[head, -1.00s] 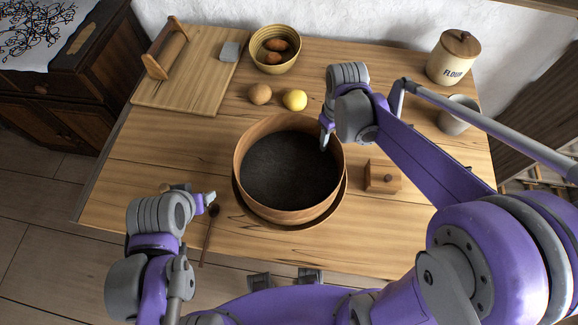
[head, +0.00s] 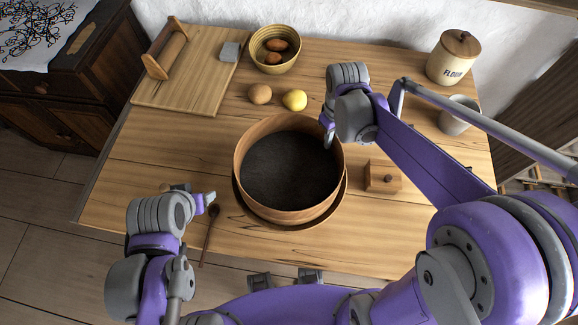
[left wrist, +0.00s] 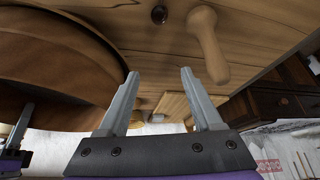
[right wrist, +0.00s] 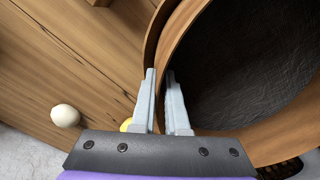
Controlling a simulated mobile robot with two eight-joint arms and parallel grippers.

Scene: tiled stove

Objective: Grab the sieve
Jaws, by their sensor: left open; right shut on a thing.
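The sieve (head: 250,133) is a round wooden hoop with a dark mesh bottom. It sits in or on a slightly wider round wooden vessel, whose rim (head: 300,226) shows below it at the front. My right gripper (head: 328,138) is shut on the sieve's wall at its upper right edge. In the right wrist view, the fingers (right wrist: 163,105) straddle the wooden wall, one inside and one outside. My left gripper (head: 211,200) is open and empty, left of the sieve and apart from it. Its spread fingers show in the left wrist view (left wrist: 155,85).
A dark-tipped spoon (head: 208,238) lies by my left gripper. A small wooden box (head: 382,177) stands right of the sieve. An egg (head: 260,94), a lemon (head: 295,100) and a bowl (head: 258,50) are behind it. A flour jar (head: 453,58) and cup (head: 458,115) stand right.

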